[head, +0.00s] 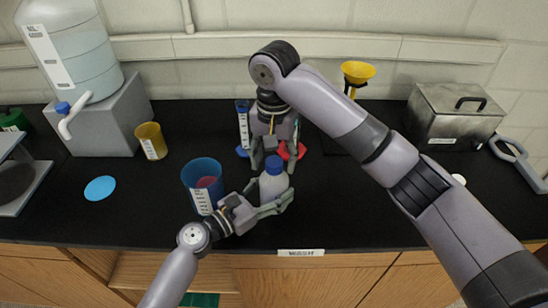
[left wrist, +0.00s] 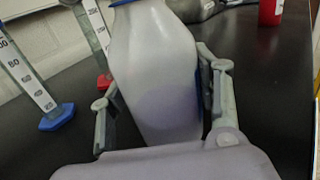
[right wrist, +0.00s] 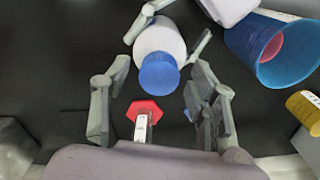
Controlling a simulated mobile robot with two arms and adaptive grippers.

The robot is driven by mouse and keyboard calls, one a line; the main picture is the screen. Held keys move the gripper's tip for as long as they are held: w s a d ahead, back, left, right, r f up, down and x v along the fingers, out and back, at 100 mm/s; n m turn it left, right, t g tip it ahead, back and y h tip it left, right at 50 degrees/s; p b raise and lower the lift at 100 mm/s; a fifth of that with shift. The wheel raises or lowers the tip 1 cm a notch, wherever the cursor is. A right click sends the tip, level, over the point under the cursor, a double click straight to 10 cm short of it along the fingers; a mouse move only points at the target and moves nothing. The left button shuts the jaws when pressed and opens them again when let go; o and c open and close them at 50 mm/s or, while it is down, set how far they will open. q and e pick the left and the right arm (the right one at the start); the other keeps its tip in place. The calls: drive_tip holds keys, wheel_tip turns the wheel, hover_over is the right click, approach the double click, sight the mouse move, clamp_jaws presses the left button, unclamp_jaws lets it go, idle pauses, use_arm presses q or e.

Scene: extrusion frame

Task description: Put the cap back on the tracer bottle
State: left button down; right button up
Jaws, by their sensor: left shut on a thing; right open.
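The tracer bottle (head: 272,186) is white and stands upright near the middle front of the bench. My left gripper (head: 268,196) is shut around its body, which also shows in the left wrist view (left wrist: 155,80). A blue cap (head: 274,164) sits on top of the bottle; I cannot tell whether it is screwed tight. In the right wrist view the cap (right wrist: 159,73) appears between the fingertips of my right gripper (right wrist: 163,68). The right gripper is open, with a gap on both sides of the cap. It comes from behind the bottle in the head view.
A blue cup (head: 202,172) stands just left of the bottle, and a yellow cup (head: 150,138) farther left. Graduated cylinders with blue (left wrist: 57,117) and red (right wrist: 144,110) bases stand close behind. A metal box (head: 455,115) is at the right. The front right bench is clear.

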sight(263, 196)
drive_tip(key=shift+r, duration=0.1)
wheel_tip(263, 196, up, 12)
idle(0.4)
use_arm(q)
drive_tip(key=shift+c, duration=2.3)
unclamp_jaws()
drive_tip(key=v, duration=0.7)
drive_tip(key=shift+s+a, duration=0.2)
